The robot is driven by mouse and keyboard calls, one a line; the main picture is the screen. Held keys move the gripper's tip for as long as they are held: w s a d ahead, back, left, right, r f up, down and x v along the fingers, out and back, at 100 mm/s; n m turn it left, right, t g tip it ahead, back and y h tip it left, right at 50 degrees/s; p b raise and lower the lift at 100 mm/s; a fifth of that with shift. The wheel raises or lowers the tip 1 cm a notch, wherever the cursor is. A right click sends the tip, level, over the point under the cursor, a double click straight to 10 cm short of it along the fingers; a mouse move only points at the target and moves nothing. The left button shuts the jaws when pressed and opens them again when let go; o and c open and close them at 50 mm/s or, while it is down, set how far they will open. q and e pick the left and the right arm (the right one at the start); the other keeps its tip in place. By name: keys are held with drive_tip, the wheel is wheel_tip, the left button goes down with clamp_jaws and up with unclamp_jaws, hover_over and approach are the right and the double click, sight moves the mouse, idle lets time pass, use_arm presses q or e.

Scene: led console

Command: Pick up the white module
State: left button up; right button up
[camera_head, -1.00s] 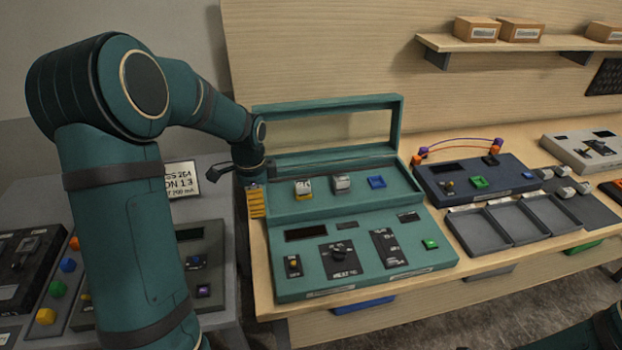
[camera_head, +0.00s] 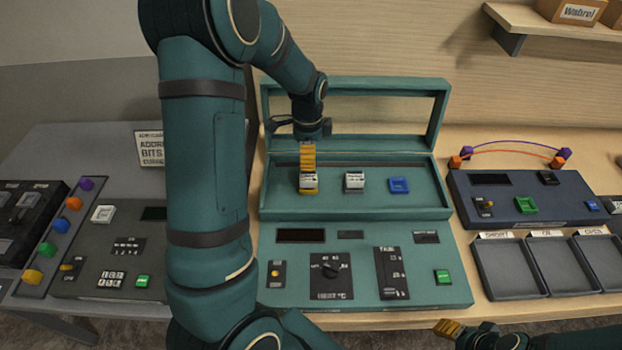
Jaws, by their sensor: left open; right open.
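A white module (camera_head: 308,182) with a yellow lower edge stands at the left of the upper deck of the teal console (camera_head: 410,205). A second white module (camera_head: 354,182), with a grey-white lower edge, stands to its right. My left gripper (camera_head: 307,166) has yellow fingers pointing down directly above the left white module. The fingers overlap its top in the picture, and I cannot tell whether they touch it. The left gripper is open. My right gripper (camera_head: 447,327) is open and empty at the bottom edge, in front of the console.
A blue module (camera_head: 399,186) sits right of the white ones. The console's raised lid frame (camera_head: 440,110) stands behind my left gripper. A dark blue console (camera_head: 470,205) and grey trays (camera_head: 512,268) lie to the right. A grey console (camera_head: 70,255) lies to the left.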

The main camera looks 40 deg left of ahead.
sight(308, 176)
use_arm(q)
wheel_tip(308, 176, down, 5)
drive_tip(key=shift+r+b, duration=0.1)
drive_tip(key=shift+b, duration=0.3)
wheel_tip(308, 176, down, 5)
drive_tip(key=b, duration=0.3)
drive_tip(key=shift+w+a, duration=0.1)
drive_tip(key=shift+w, duration=0.05)
drive_tip(key=c, duration=1.3)
